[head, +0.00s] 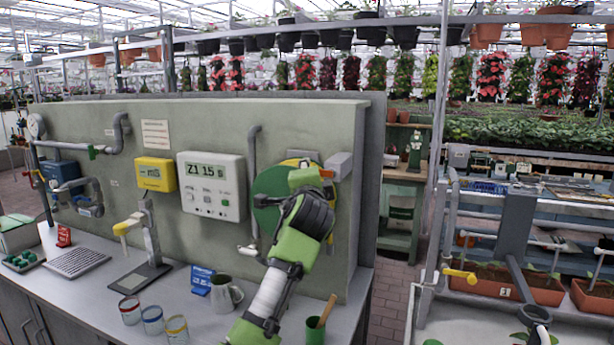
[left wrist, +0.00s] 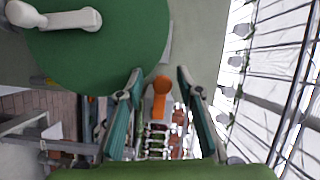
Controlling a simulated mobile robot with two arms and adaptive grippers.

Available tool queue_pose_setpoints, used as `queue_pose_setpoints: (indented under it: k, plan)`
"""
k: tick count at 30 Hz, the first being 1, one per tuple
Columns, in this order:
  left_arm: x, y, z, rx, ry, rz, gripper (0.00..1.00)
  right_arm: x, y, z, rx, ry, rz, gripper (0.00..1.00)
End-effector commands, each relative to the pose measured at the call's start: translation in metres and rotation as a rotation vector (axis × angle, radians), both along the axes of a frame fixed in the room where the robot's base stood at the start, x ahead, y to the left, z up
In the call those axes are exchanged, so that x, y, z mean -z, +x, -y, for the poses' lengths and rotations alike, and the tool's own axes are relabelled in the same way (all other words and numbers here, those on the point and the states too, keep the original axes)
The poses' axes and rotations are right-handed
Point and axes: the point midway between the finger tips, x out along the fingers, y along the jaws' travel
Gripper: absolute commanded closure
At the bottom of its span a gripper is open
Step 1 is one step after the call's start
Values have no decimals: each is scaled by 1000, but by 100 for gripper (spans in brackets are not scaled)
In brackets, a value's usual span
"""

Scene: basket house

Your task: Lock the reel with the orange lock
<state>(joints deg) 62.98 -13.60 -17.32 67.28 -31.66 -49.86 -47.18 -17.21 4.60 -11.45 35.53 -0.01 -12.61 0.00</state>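The large green reel (head: 268,200) is mounted on the grey-green panel, partly covered by my left arm in the head view. Its green disc (left wrist: 98,45) with a white crank handle (left wrist: 62,19) fills the upper left of the left wrist view. The orange lock (left wrist: 160,95) shows between the two fingers of my left gripper (left wrist: 160,76), with a gap on both sides. The left gripper (head: 316,178) is open at the reel's right edge. My right gripper is not in view.
On the counter below stand a grey mug (head: 222,295), a green cup with a wooden stick (head: 316,332) and several striped cups. A grey pipe (head: 253,180) runs left of the reel.

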Motion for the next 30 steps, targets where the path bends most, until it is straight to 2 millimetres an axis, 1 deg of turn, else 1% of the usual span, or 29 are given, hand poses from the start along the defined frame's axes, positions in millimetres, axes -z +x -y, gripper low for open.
queue_pose_setpoints:
  k: [8,13,17,24,30]
  plan:
    - [-2,-1,0,0,1,3,67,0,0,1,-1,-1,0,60]
    - [-2,-13,1,0,-1,4,67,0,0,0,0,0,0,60]
    - [-1,-32,3,1,-2,3,67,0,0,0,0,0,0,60]
    - [-1,-74,6,2,-1,4,67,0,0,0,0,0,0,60]
    - [-1,-104,8,1,0,2,67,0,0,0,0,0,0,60]
